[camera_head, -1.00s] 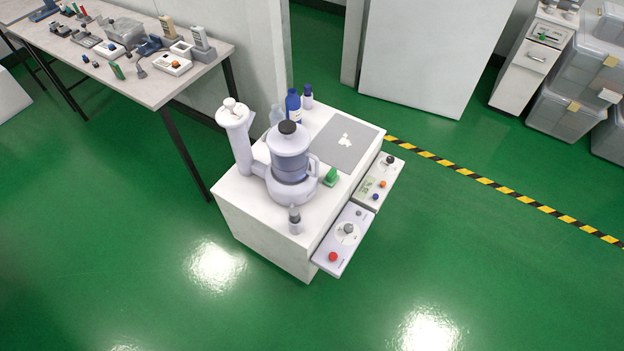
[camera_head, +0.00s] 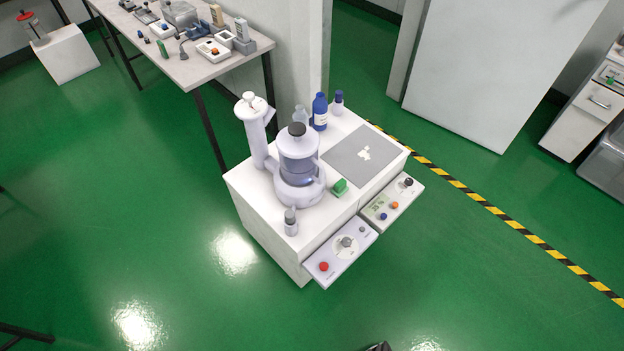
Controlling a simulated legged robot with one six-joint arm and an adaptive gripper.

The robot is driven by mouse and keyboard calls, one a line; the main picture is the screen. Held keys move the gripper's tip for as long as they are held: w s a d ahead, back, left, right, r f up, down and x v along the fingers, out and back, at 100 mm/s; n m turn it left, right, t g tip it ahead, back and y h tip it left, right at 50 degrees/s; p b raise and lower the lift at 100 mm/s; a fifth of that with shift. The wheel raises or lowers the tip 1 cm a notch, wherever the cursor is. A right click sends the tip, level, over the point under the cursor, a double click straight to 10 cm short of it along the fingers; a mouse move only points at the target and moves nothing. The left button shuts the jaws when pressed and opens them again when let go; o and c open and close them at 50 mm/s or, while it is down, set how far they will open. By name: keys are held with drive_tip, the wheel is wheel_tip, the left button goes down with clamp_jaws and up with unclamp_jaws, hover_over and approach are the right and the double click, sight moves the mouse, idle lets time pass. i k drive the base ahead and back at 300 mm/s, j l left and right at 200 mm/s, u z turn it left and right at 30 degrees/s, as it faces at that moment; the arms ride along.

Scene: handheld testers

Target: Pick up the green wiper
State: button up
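A small green block-like item (camera_head: 340,187), which looks like the green wiper, sits on top of the white cabinet (camera_head: 262,251). It lies just right of the grey-white blender-like device (camera_head: 297,170) and near the front edge. A small dark tip (camera_head: 378,347) shows at the bottom edge of the view, apart from the cabinet. It may be the end of my gripper, but too little shows to tell whether it is open or shut.
A grey pad with white scraps (camera_head: 347,163), bottles (camera_head: 319,112) and a small vial (camera_head: 291,222) share the cabinet top. Two control panels (camera_head: 341,254) (camera_head: 392,199) jut from its front. A cluttered table (camera_head: 200,66) stands at the back left. The green floor in front is clear.

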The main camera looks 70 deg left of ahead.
sight(341, 188)
drive_tip(key=i+u, duration=0.4)
drive_tip(key=i+j+u, duration=0.1)
drive_tip(key=u, duration=0.25)
drive_tip(key=i+l+u, duration=0.15)
drive_tip(key=i+u, duration=0.25)
drive_tip(key=i+l+u, duration=0.2)
drive_tip(key=u, duration=0.15)
drive_tip(key=i+j+u, duration=0.1)
drive_tip(key=i+u, duration=0.15)
drive_tip(key=u, duration=0.15)
drive_tip(key=i+u, duration=0.25)
drive_tip(key=u, duration=0.15)
drive_tip(key=i+l+u, duration=0.1)
drive_tip(key=u, duration=0.3)
drive_tip(key=i+l+u, duration=0.2)
drive_tip(key=i+u, duration=0.2)
